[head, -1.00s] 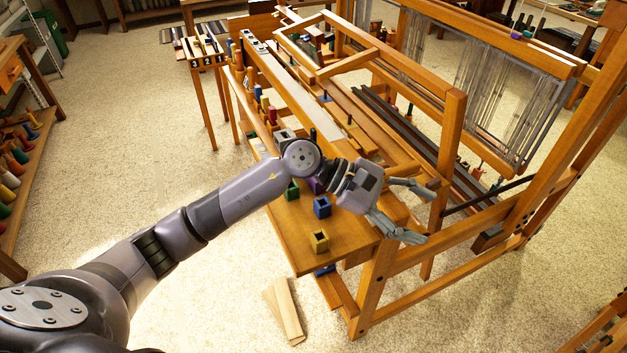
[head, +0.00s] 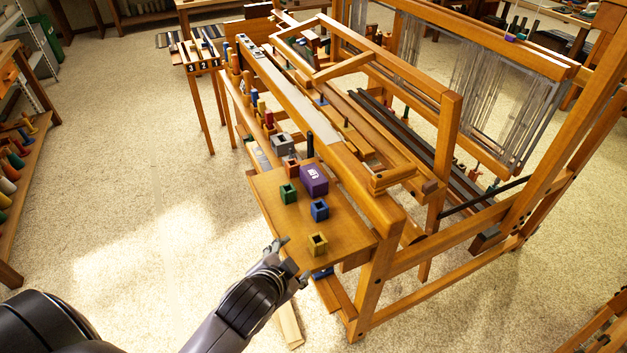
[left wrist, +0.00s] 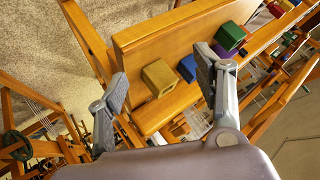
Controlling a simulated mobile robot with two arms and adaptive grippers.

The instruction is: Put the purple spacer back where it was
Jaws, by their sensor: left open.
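A purple block with a white marking (head: 313,180), which looks like the purple spacer, sits on the wooden bench board (head: 262,190) at the near end of the loom. It stands beside a green hollow block (head: 288,193) and behind a blue hollow block (head: 320,209). My left gripper (head: 290,262) is open and empty, at the board's near left edge, close to a yellow hollow block (head: 317,244). In the left wrist view the yellow block (left wrist: 158,77) shows between the open fingers. A small purple piece (head: 512,38) is also on the loom's top beam. My right gripper is out of view.
A grey block (head: 282,145) and several coloured pegs stand behind the blocks, along the loom's side. Loom beams and posts (head: 445,150) rise on the right. A small numbered stand (head: 203,65) is at the back left. Carpeted floor lies open on the left.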

